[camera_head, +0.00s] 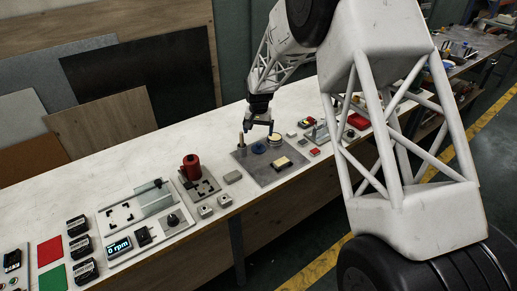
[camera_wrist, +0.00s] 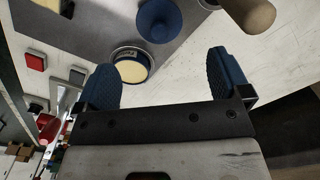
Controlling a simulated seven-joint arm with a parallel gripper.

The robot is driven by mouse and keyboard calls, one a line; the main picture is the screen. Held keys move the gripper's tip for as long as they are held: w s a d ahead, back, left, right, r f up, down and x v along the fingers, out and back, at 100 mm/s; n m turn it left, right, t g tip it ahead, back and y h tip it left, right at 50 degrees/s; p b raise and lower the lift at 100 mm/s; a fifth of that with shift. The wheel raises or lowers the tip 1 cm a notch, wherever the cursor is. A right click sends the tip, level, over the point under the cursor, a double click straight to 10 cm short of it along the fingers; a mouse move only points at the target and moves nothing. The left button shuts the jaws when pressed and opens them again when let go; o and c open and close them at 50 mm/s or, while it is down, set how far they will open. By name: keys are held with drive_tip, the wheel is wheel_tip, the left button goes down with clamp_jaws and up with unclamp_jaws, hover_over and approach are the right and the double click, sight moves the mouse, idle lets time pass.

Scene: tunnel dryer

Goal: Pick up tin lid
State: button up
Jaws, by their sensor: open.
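A round blue lid with a raised middle (camera_wrist: 160,18), which I take to be the tin lid, lies on a grey mat (camera_head: 272,172). In the head view my gripper (camera_head: 258,128) hangs above the mat, close over the tin and lid.
A wooden cylinder (camera_wrist: 251,12) stands beside the lid, also in the head view (camera_head: 241,140). Red and grey switches (camera_head: 314,152) sit to the right. The bench behind (camera_head: 215,128) is clear.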

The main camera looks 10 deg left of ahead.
sight(258, 144)
drive_tip(key=shift+f, duration=1.25)
drive_tip(key=shift+f, duration=0.1)
drive_tip(key=shift+s+f, duration=0.1)
drive_tip(key=shift+f, duration=2.45)
drive_tip(key=c, duration=1)
